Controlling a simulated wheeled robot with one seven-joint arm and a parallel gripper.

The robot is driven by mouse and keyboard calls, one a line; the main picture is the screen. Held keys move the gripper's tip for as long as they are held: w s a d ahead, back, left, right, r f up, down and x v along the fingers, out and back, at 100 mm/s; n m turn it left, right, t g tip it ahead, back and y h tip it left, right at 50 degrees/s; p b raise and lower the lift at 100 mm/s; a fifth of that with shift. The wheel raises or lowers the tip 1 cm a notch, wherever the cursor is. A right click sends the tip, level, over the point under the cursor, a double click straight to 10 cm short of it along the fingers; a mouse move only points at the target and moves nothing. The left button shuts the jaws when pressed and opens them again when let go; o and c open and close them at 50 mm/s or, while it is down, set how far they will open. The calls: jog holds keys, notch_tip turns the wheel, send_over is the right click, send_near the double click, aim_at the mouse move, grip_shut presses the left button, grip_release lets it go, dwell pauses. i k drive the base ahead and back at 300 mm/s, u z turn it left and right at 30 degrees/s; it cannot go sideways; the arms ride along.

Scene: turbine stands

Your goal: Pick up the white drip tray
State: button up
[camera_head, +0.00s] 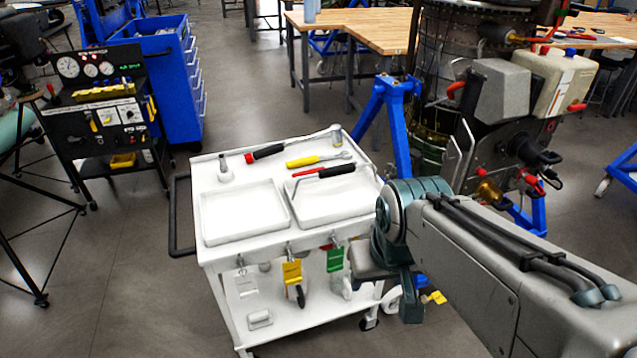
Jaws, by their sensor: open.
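Two shallow white rectangular trays or recesses show in the white cart's top: a left one (244,212) and a right one (318,208). I cannot tell which is the drip tray, or whether either lifts out. The left one looks empty. A tool with a black and red handle lies across the back of the right one. My gripper (388,282) is open, low beside the cart's front right corner, to the right of both trays. It points downward, apart from them, and my wrist partly hides it.
The white cart (212,173) also carries a red-black screwdriver (264,152) and a yellow-handled tool (304,161). Yellow and green tags hang at its front. A blue-legged turbine stand (388,110) is close behind my arm.

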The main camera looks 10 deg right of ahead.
aim_at(332, 194)
jog(key=k, duration=0.65)
jog(key=z, duration=0.45)
jog(key=i, duration=1.35)
jog(key=z, duration=0.35)
